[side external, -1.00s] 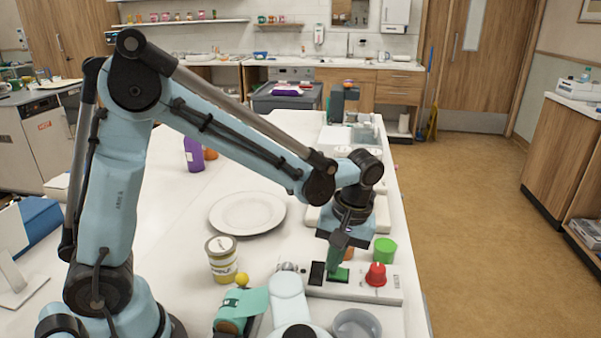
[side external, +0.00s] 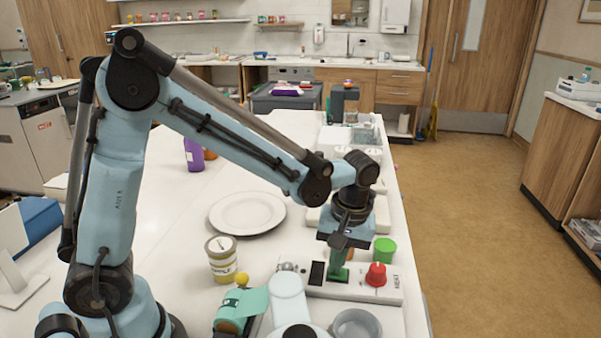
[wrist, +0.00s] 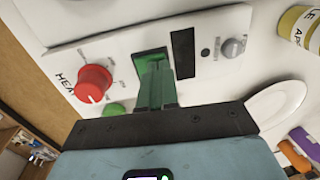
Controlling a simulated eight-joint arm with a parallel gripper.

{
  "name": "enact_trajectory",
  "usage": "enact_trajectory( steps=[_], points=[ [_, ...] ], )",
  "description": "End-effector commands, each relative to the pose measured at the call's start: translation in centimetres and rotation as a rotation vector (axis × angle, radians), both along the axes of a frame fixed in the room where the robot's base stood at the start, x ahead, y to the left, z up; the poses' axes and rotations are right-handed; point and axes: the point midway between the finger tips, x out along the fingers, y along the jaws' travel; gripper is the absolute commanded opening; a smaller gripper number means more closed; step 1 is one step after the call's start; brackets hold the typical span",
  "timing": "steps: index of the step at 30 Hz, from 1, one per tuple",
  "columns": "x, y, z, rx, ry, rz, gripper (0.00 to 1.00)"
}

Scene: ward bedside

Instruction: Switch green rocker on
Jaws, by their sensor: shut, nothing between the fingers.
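The green rocker (side external: 340,276) is set in a white control panel (side external: 356,291) on the table. It also shows in the wrist view (wrist: 152,54), partly hidden by my fingers. My gripper (side external: 337,270) is shut and empty, pointing down with its green fingertips at the rocker. In the wrist view my fingertips (wrist: 157,72) overlap the rocker face; they look touching or very close. I cannot tell which way the rocker is tilted. A black rocker (wrist: 183,53) sits beside it, and a red knob (side external: 376,274) is on the other side.
A green round container (side external: 385,250) stands just behind the panel. A grey round knob (wrist: 233,47) is at the panel's other end. A grey bowl (side external: 356,325), a yellow-labelled jar (side external: 221,260) and a white plate (side external: 247,213) stand nearby.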

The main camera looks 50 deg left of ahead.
Motion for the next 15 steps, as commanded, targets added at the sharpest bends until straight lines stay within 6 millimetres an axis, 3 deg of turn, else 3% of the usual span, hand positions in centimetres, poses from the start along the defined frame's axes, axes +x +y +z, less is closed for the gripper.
enact_trajectory(
  steps=[15],
  points=[
    [0.53, -0.60, 0.21, 0.001, 0.003, 0.000, 0.00]
  ],
)
